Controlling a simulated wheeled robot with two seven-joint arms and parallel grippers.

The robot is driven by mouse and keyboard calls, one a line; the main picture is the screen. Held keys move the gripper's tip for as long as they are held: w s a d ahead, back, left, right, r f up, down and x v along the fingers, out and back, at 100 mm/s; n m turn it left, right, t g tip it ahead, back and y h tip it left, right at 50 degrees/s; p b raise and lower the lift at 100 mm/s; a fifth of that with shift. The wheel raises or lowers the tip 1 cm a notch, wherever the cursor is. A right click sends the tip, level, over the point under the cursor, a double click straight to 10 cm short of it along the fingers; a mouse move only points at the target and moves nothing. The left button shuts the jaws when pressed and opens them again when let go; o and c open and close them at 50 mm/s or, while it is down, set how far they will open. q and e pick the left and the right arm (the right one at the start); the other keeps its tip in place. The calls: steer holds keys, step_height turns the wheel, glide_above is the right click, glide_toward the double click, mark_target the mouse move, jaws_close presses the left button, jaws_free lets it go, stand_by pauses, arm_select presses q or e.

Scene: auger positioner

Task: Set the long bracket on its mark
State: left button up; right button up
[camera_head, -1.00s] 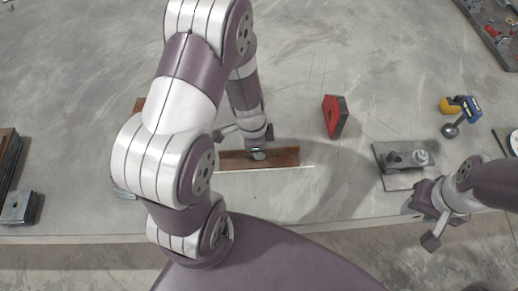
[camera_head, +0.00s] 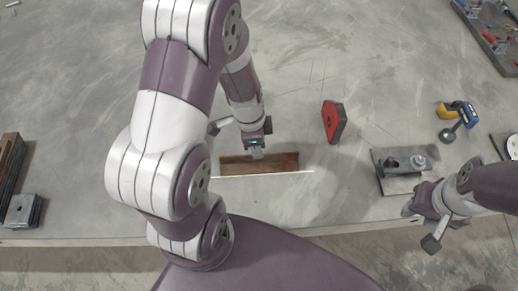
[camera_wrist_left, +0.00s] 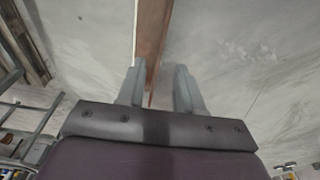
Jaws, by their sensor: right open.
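The long bracket is a rust-brown angle piece (camera_head: 285,162) lying on the grey table in the head view, its near edge along a thin white line (camera_head: 304,172). My left gripper (camera_head: 257,155) is above its middle, pointing down. In the left wrist view the fingers (camera_wrist_left: 158,88) stand apart, with the brown bracket (camera_wrist_left: 153,38) running away between and beyond them. Whether a finger touches it cannot be told. My right gripper (camera_head: 424,222) is open and empty near the table's front right edge.
A red and black block (camera_head: 333,122) stands right of the bracket. A grey plate with fittings (camera_head: 402,182) lies near my right gripper, with a yellow and blue tool (camera_head: 458,114) behind it. Dark bars (camera_head: 9,165) and a grey block (camera_head: 22,210) lie at the left.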

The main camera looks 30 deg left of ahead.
arm_select(q)
steer(key=s+d+r+n+y, duration=0.1)
steer(key=s+d+r+n, duration=0.2)
steer(key=r+n, duration=0.7)
steer(key=shift+s+n+t+p, duration=0.3)
steer(key=shift+s+n+t, duration=0.15)
steer(key=shift+n, duration=0.25)
steer(key=shift+s, duration=0.15)
